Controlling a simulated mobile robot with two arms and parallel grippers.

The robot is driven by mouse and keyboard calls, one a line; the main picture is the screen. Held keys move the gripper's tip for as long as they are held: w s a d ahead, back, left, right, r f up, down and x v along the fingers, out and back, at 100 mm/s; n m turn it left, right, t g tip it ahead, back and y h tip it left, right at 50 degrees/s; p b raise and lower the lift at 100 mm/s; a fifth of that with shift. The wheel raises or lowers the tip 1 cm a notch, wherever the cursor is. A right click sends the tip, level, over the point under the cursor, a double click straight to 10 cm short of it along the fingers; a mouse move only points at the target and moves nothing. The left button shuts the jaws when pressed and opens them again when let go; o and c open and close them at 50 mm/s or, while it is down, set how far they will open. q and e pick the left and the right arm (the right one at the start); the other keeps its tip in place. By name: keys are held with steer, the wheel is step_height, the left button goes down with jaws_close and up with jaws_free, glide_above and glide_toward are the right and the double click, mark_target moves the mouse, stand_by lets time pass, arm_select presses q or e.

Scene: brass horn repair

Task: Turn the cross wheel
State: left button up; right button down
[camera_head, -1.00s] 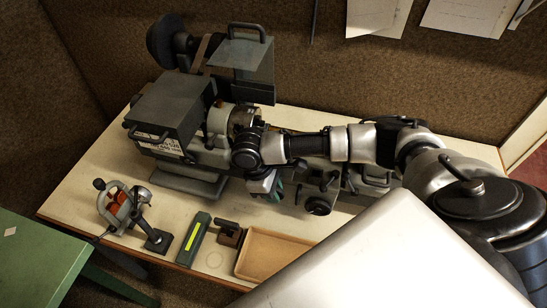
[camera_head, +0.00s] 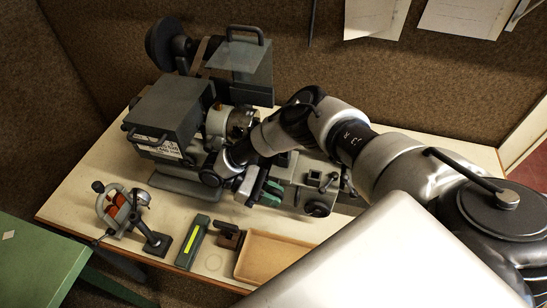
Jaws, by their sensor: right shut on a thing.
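The grey lathe (camera_head: 185,118) stands on the cream bench, and its cross wheel is at the front of it, hidden by my right gripper. My right gripper (camera_head: 260,190), with green showing at its fingers, reaches down at the lathe's front and is shut on the wheel. The grip itself is mostly covered by the wrist. A dark round knob (camera_head: 318,208) shows clear of the gripper, just to its right. My left gripper is out of view.
A wooden tray (camera_head: 270,256), a dark small block (camera_head: 229,236) and a green case with a yellow stripe (camera_head: 193,242) lie along the front of the bench (camera_head: 80,190). A small stand with orange parts (camera_head: 122,208) is at the left. A green table (camera_head: 35,258) stands front left.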

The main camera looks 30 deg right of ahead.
steer(key=shift+s+a+f+g+h, duration=0.25)
steer(key=shift+f+g+h, duration=0.05)
steer(key=shift+g+h, duration=0.2)
steer(key=shift+g, duration=0.3)
steer(key=c, duration=1.2)
jaws_free()
steer(key=shift+o, duration=0.2)
steer(key=shift+a+r, duration=0.1)
steer(key=shift+r, duration=0.05)
steer(key=shift+r, duration=0.1)
steer(key=shift+r, duration=0.1)
